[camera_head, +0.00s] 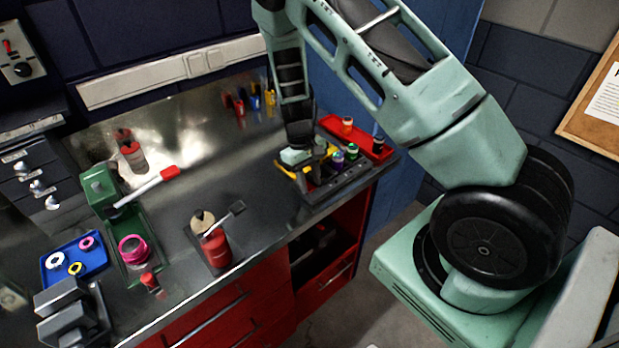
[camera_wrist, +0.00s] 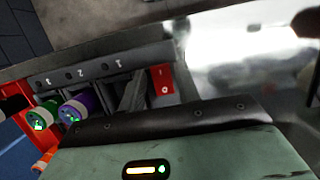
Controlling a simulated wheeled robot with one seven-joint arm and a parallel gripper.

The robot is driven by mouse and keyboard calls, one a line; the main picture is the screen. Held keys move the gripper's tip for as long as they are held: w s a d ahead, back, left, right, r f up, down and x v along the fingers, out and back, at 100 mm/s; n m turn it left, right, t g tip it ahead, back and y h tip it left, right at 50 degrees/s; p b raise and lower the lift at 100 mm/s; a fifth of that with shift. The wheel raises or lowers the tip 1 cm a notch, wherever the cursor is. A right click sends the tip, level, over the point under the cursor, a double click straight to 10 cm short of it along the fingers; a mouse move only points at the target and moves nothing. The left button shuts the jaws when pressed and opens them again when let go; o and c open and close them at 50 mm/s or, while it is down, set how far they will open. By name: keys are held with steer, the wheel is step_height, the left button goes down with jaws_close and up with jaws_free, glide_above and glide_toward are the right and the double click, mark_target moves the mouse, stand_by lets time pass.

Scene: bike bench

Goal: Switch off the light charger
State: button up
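The light charger, a dark block (camera_head: 345,182), sits near the right end of the metal bench, with purple- and green-ended lights in it. In the wrist view its front strip (camera_wrist: 95,70) carries the numbers 1, 2 and 3. A red rocker switch (camera_wrist: 161,79) with white marks is at the end beside slot 1; I cannot tell which side is pressed. My gripper (camera_head: 302,167) points down at the charger's left end, close above it. In the wrist view its green housing fills the bottom and its fingers are mostly hidden, so its opening and any contact are unclear.
A red tray (camera_head: 376,150) with small lights lies behind the charger. Left on the bench are a red bottle (camera_head: 216,248), a green stand (camera_head: 101,187), a blue tray (camera_head: 90,264) and a red-handled tool (camera_head: 150,186). The bench middle is fairly clear.

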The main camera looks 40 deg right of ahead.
steer(key=shift+r, duration=0.1)
steer(key=b+v, duration=0.4)
steer(key=v, duration=1.3)
steer(key=shift+d+r, duration=0.1)
steer(key=s+a+n+t+y+b, duration=0.1)
steer(key=s+a+n, duration=0.1)
steer(key=s+a, duration=0.5)
steer(key=s+a+n+b, duration=0.1)
steer(key=s+a, duration=0.2)
steer(key=a, duration=0.7)
steer(key=s+a+n+t, duration=0.1)
steer(key=s+a+n, duration=0.1)
steer(key=s, duration=0.7)
steer(key=s+a+n+t+b, duration=0.1)
steer(key=s+a+n, duration=0.1)
steer(key=s+a, duration=0.3)
steer(key=s, duration=0.4)
steer(key=shift+a+f+b, duration=0.2)
steer(key=shift+f+b, duration=0.1)
